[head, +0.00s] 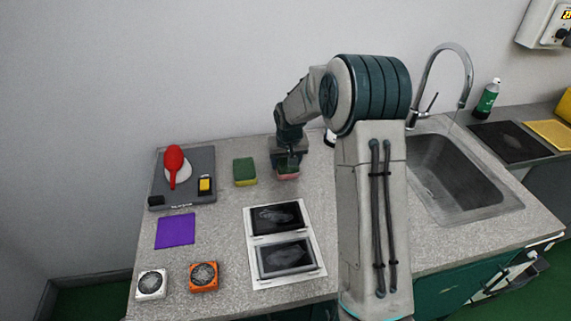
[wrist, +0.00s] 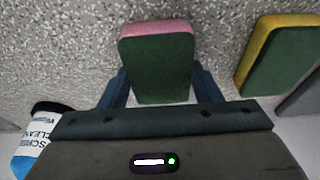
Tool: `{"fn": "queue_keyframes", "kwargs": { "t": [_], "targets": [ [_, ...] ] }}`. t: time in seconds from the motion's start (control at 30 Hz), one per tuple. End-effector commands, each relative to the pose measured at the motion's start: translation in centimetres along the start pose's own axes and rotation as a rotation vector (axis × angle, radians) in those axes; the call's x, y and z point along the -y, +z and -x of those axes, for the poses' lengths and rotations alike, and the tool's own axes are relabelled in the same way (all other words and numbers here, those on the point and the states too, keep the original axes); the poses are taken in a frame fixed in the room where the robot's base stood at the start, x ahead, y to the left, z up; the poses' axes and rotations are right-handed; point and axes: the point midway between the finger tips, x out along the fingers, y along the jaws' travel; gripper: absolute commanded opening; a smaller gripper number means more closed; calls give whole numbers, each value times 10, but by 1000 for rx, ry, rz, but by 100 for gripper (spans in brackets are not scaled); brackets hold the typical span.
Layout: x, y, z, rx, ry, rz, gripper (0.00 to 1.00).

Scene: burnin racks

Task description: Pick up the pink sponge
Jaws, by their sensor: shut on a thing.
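The pink sponge (wrist: 158,65) has a dark green scouring face and a pink edge. In the wrist view it sits between the two fingers of my gripper (wrist: 157,88), which is shut on it from both sides. In the head view the sponge (head: 288,175) shows just below my gripper (head: 287,168), near the back of the counter. The gripper hides part of it. I cannot tell whether it is clear of the counter.
A yellow and green sponge (head: 245,171) lies just left. A grey tray (head: 200,160) with a red item is further left. A white-framed panel (head: 283,243) lies in front, and a sink (head: 455,175) is at right. A bottle (wrist: 38,140) stands near the gripper.

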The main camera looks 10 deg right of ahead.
Motion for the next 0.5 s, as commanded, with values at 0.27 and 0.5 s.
{"fn": "queue_keyframes", "kwargs": {
  "t": [0.27,0.5],
  "targets": [
    [0,-3,9,-2,0,-1,37],
    [-9,-14,48,-3,2,-5,37]
  ]
}}
